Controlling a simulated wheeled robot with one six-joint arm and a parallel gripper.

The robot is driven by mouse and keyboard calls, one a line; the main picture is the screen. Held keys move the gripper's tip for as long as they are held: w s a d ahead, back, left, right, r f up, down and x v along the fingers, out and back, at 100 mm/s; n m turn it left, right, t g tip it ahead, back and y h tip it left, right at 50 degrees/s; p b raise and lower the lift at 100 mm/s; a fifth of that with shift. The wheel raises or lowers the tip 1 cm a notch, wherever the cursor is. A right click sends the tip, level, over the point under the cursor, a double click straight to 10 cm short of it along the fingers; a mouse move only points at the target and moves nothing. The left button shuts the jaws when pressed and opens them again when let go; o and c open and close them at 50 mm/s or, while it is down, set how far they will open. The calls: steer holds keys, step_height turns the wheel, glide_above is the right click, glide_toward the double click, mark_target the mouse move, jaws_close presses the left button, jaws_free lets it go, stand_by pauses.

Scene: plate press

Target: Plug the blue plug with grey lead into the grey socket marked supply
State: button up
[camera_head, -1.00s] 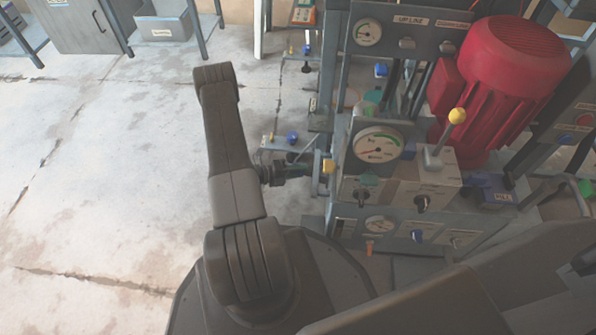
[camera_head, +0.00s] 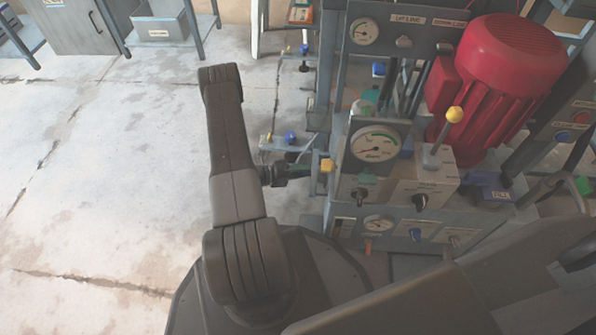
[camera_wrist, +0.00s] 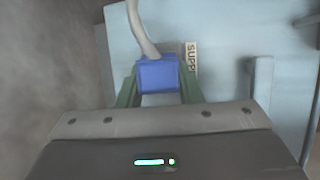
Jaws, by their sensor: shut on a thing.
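The blue plug (camera_wrist: 158,75) sits between the green fingers of my gripper (camera_wrist: 158,82) in the wrist view. My gripper is shut on it. Its grey lead (camera_wrist: 140,28) runs up from the plug to the top edge of the picture. A label (camera_wrist: 191,58) beginning "SUPP" is on the pale panel just right of the plug. The socket itself does not show, so I cannot tell whether the plug is in it. In the head view, my gripper (camera_head: 300,169) is at the left side of the press, and the plug cannot be made out.
A pale upright plate (camera_wrist: 260,85) stands right of my gripper in the wrist view. In the head view, a yellow block (camera_head: 327,165) is beside the fingers. The gauge panel (camera_head: 374,148) and red motor (camera_head: 510,70) stand to the right. Open floor (camera_head: 110,170) lies left.

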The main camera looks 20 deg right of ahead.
mark_target(305, 175)
steer(key=shift+s+d+f, duration=0.2)
steer(key=shift+s+d, duration=0.1)
steer(key=shift+d, duration=0.3)
steer(key=shift+s+d+f, duration=0.15)
steer(key=shift+s+d, duration=0.1)
steer(key=shift+d, duration=0.3)
steer(key=shift+s+d+f, duration=0.15)
steer(key=shift+s+d, duration=0.1)
steer(key=shift+d, duration=0.05)
steer(key=o, duration=1.1)
steer(key=shift+f, duration=0.1)
steer(key=shift+o, duration=0.2)
steer(key=p+v, duration=0.4)
steer(key=v, duration=1)
steer(key=shift+a+r+t, duration=0.25)
steer(key=shift+t, duration=0.05)
steer(key=shift+w, duration=0.15)
steer(key=shift+d, duration=0.15)
steer(key=b+x, duration=0.1)
steer(key=x, duration=0.4)
steer(key=b+x, duration=0.1)
steer(key=x, duration=0.3)
steer(key=b+x, duration=0.2)
steer(key=x, duration=0.3)
steer(key=shift+s+d+f, duration=0.15)
steer(key=shift+s+d, duration=0.1)
steer(key=shift+s, duration=0.15)
steer(key=shift+a, duration=0.1)
